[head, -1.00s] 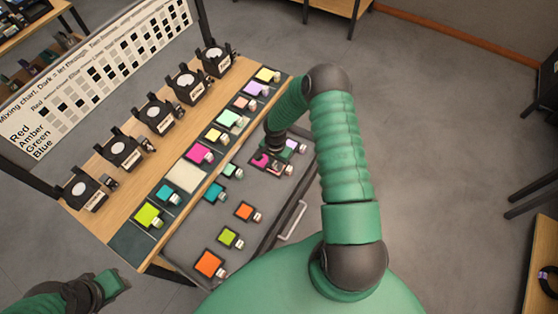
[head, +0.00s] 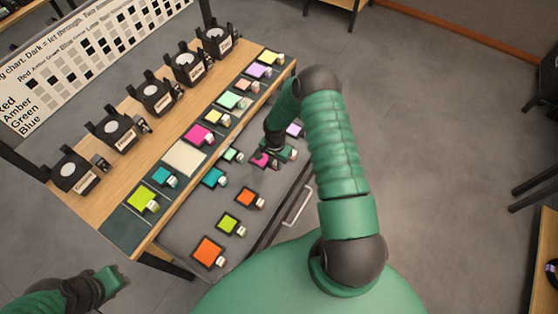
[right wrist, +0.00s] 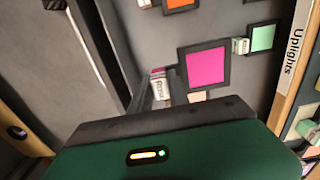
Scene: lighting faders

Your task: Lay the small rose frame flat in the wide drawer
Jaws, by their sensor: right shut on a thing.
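The small rose frame (head: 262,160), a bright pink square with a dark border, is over the far part of the open wide drawer (head: 272,184). My right gripper (head: 275,153) is shut on its tab end and partly covers it in the head view. The right wrist view shows the frame's pink face (right wrist: 206,67) and its small white label, roughly parallel to the grey drawer floor. I cannot tell whether it touches the floor. My left gripper (head: 110,283) is at the lower left, away from the drawer; its jaws are unclear.
The drawer holds several coloured frames, including orange (head: 208,251), lime (head: 228,223) and teal (head: 213,177) ones. A pale green frame (right wrist: 262,38) lies near the rose one. More frames, one pink (head: 199,135), line the bench edge. The drawer handle (head: 297,207) is at its front.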

